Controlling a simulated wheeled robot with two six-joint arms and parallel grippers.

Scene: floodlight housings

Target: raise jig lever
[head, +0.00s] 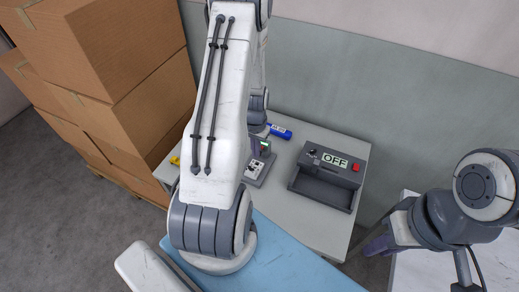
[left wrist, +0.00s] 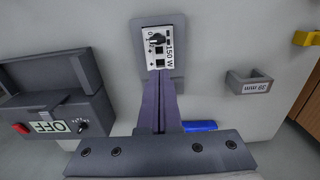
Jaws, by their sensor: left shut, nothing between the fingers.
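The jig is a small grey block (head: 258,168) on the table, partly hidden behind my left arm in the head view. In the left wrist view its pale face (left wrist: 157,45) is marked "150 W" and "0" and carries a small dark lever or knob (left wrist: 156,40) and dark square sockets. My left gripper (left wrist: 162,75) is shut and empty, its purple fingertips at the lower edge of that face; whether they touch it is unclear. In the head view that gripper is mostly hidden by its arm. My right gripper (head: 377,245) shows only a purple finger part at the lower right.
A dark grey box (head: 328,178) marked "OFF" with a red button stands right of the jig. A blue object (head: 280,131) lies behind the jig. A grey bracket (left wrist: 248,83) marked "38 mm" and a yellow piece (left wrist: 305,38) lie on the table. Cardboard boxes (head: 95,60) are stacked left.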

